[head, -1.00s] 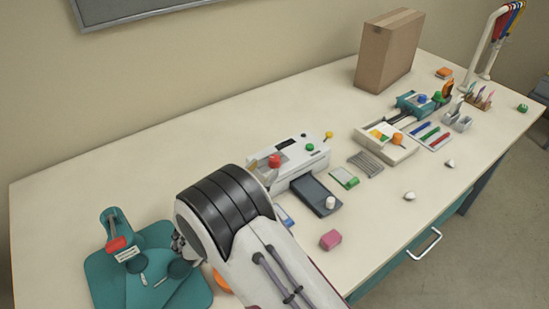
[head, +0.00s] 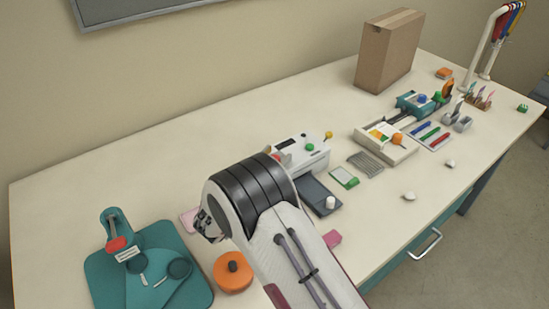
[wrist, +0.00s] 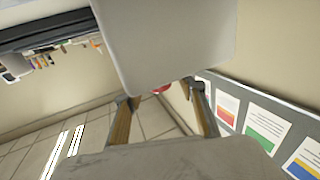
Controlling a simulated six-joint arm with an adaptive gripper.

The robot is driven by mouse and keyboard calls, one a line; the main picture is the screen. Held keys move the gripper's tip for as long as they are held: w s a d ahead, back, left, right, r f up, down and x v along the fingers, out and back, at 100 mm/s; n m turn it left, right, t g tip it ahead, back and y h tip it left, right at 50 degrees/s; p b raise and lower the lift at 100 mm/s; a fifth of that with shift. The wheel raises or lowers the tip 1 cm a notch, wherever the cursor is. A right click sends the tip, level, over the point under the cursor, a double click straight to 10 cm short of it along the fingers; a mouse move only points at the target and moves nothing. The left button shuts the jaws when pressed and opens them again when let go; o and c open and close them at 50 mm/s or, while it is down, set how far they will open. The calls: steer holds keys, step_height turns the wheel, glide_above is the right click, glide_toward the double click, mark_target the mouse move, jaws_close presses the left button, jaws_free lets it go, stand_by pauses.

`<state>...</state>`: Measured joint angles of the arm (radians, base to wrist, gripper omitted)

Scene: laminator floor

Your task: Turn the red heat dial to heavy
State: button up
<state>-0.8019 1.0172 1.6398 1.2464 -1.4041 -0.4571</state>
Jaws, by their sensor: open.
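The white laminator (head: 312,160) stands on the table near the middle of the head view. Only a sliver of the red heat dial (head: 278,156) shows on its left part, just past my arm. The dial's pointer and marks are hidden. In the head view my arm covers the front of the laminator, and its end hangs over the table to the left. In the wrist view my gripper (wrist: 158,93) has its two fingers spread apart, with nothing seen held. A small red patch shows between them, mostly hidden by a pale block; I cannot tell what it is.
A green knob (head: 310,147) and a yellow-topped lever (head: 328,135) are on the laminator's right part. An orange round object (head: 233,271) and a teal trimmer base (head: 150,270) lie left of my arm. The table behind the laminator is clear.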

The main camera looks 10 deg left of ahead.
steer(key=c, duration=1.1)
steer(key=shift+c, duration=0.2)
steer(key=shift+f+m+g+h, duration=0.1)
steer(key=shift+m+g+h, duration=1.65)
steer(key=shift+h, duration=0.75)
steer(key=shift+m+g+h, duration=1.9)
steer(key=shift+m+g, duration=0.25)
steer(key=shift+g, duration=0.2)
steer(key=o, duration=1.1)
steer(key=shift+o, duration=0.2)
steer(key=shift+r, duration=0.25)
steer(key=shift+r, duration=4.85)
